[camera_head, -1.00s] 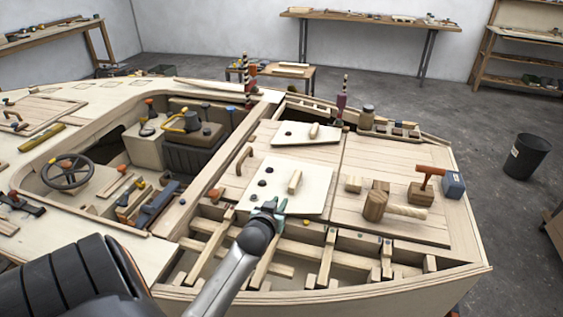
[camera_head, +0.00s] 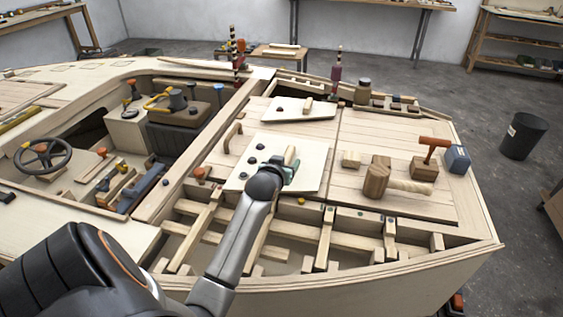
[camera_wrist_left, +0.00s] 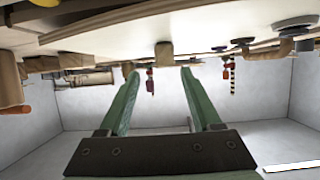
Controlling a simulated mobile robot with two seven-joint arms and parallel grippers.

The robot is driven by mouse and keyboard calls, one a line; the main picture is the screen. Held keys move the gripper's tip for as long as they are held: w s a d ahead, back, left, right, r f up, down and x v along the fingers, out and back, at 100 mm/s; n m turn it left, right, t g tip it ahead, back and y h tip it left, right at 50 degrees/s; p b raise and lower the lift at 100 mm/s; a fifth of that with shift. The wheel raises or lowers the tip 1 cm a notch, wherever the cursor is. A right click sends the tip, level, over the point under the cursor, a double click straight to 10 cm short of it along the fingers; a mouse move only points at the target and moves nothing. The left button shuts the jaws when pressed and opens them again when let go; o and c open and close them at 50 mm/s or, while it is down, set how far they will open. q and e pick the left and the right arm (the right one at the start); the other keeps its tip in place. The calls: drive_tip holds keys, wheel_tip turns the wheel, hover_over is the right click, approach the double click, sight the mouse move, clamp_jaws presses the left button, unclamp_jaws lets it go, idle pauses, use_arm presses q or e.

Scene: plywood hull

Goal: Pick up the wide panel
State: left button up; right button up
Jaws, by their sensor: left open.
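The wide panel (camera_head: 310,179) is a pale flat board with dark round knobs on its left and an upright wooden handle (camera_head: 290,153). It lies on the planked deck. My left gripper (camera_head: 289,172) is at the handle's near side, low over the panel, and covers part of both. In the left wrist view, which is upside down, the green fingers (camera_wrist_left: 160,72) are spread apart with nothing held. A wooden block (camera_wrist_left: 163,55), which looks like the handle, shows between and beyond the fingertips. My right gripper is not in view.
A smaller pale panel (camera_head: 285,112) lies behind. A wooden mallet (camera_head: 377,178), a small block (camera_head: 351,159) and a blue box (camera_head: 457,159) stand to the right. An arched wooden handle (camera_head: 232,137) is to the left. Open framing (camera_head: 285,238) lies in front.

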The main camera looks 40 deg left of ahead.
sight(288, 155)
use_arm(q)
drive_tip(key=shift+a+b+x, duration=0.2)
drive_tip(key=shift+x, duration=1.15)
drive_tip(key=shift+a+b+x, duration=0.15)
drive_tip(key=shift+b+x, duration=0.05)
drive_tip(key=shift+x, duration=1.1)
drive_tip(key=shift+s+r, duration=0.15)
drive_tip(key=shift+c, duration=0.3)
clamp_jaws()
drive_tip(key=shift+r, duration=0.1)
